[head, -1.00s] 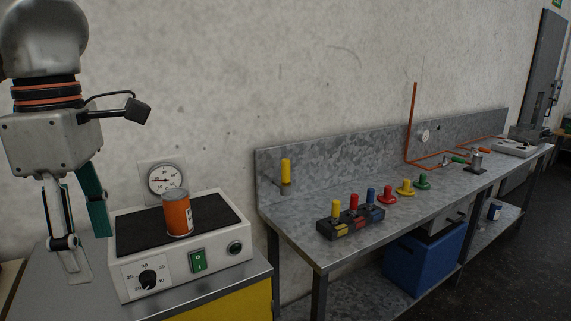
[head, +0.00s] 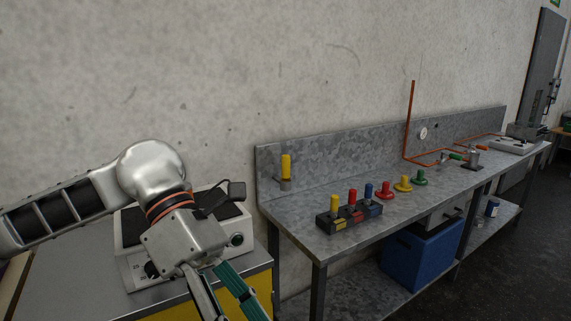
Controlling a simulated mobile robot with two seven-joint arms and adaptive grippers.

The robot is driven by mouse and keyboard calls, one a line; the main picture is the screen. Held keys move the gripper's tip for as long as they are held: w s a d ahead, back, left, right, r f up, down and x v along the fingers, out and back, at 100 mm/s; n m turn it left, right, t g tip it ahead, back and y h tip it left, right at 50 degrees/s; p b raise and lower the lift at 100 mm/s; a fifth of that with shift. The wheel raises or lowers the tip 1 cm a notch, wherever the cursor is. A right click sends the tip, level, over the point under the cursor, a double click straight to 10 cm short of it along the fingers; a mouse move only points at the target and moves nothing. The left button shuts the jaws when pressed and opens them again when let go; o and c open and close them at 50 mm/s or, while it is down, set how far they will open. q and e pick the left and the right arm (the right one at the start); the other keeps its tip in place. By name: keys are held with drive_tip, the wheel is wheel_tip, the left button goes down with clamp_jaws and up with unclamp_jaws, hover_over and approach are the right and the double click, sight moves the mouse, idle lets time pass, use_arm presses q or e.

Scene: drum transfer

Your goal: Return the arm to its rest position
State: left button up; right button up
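My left arm comes in from the left. Its gripper (head: 226,300) points down to the lower right, in front of the white hot plate (head: 128,230) and the yellow-fronted cabinet. One grey finger and one teal finger spread apart, with nothing visible between them. The fingertips run to the bottom edge of the picture. The orange can is not visible now. My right gripper is not in view.
A grey metal bench (head: 300,232) stands to the right, with a block of coloured pegs (head: 349,217) and several coloured knobs. A yellow cylinder (head: 286,167) is on its backboard. A blue bin (head: 422,259) is below. The dark floor at right is clear.

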use_arm(q)
drive_tip(key=s+d+r+n+g+h, duration=0.1)
drive_tip(key=d+r+n+g+h, duration=0.2)
drive_tip(key=d+h, duration=0.45)
drive_tip(key=w+f+n+t+h, duration=0.2)
drive_tip(key=w+n+t+h, duration=0.7)
drive_tip(key=w+n+t, duration=0.65)
drive_tip(key=w+a+f+n+t+y, duration=0.1)
drive_tip(key=a+f+n+t+y, duration=0.55)
drive_tip(key=f+n, duration=0.45)
drive_tip(key=w+a+f+n+t+y, duration=0.1)
drive_tip(key=a+f+n+t+y, duration=0.5)
drive_tip(key=f+n, duration=0.45)
drive_tip(key=s+a+f+n+g+y, duration=0.2)
drive_tip(key=s+f, duration=0.3)
drive_tip(key=f, duration=0.4)
drive_tip(key=s+a+f+n+g+y, duration=0.3)
drive_tip(key=s+a+f+n+y, duration=0.1)
drive_tip(key=f, duration=0.5)
drive_tip(key=s+a+f+n+g+y, duration=0.2)
drive_tip(key=s+a+f+n+g, duration=0.1)
drive_tip(key=s+a+f, duration=0.2)
wheel_tip(320, 180, down, 4)
drive_tip(key=shift+s+f+y, duration=0.1)
drive_tip(key=shift+s+y, duration=0.3)
drive_tip(key=shift+s, duration=0.75)
